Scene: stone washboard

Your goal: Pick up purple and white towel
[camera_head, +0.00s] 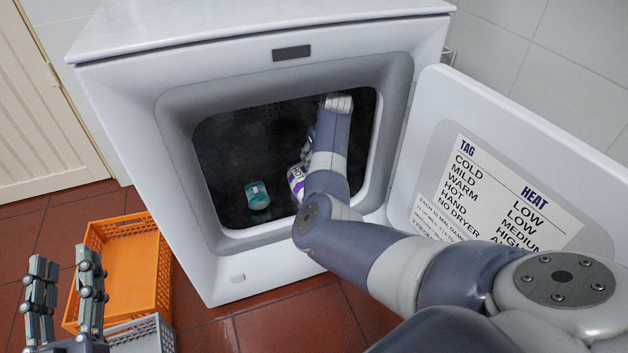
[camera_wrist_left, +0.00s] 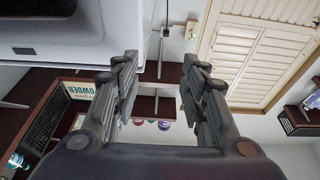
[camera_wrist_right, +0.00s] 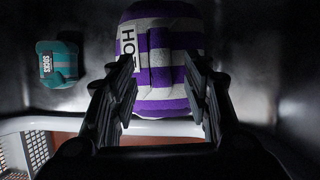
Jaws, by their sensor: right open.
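The purple and white striped towel (camera_head: 296,181) is a rolled bundle inside the open dryer, partly hidden behind my right arm in the head view. In the right wrist view the towel (camera_wrist_right: 165,40) shows a white "HOT" tag and lies ahead of and between the fingertips. My right gripper (camera_wrist_right: 162,82) is open around the near part of the towel; I cannot tell whether the fingers touch it. My left gripper (camera_head: 67,272) is open and empty outside the dryer, at the lower left. It also shows open in the left wrist view (camera_wrist_left: 158,72).
A teal rolled bundle (camera_head: 257,195) with a "SOCKS" tag (camera_wrist_right: 45,63) lies left of the towel. The dryer's rim (camera_head: 180,130) surrounds my right arm. Its open door (camera_head: 440,130) stands at the right. An orange crate (camera_head: 160,275) and a grey crate (camera_head: 150,335) stand at the lower left.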

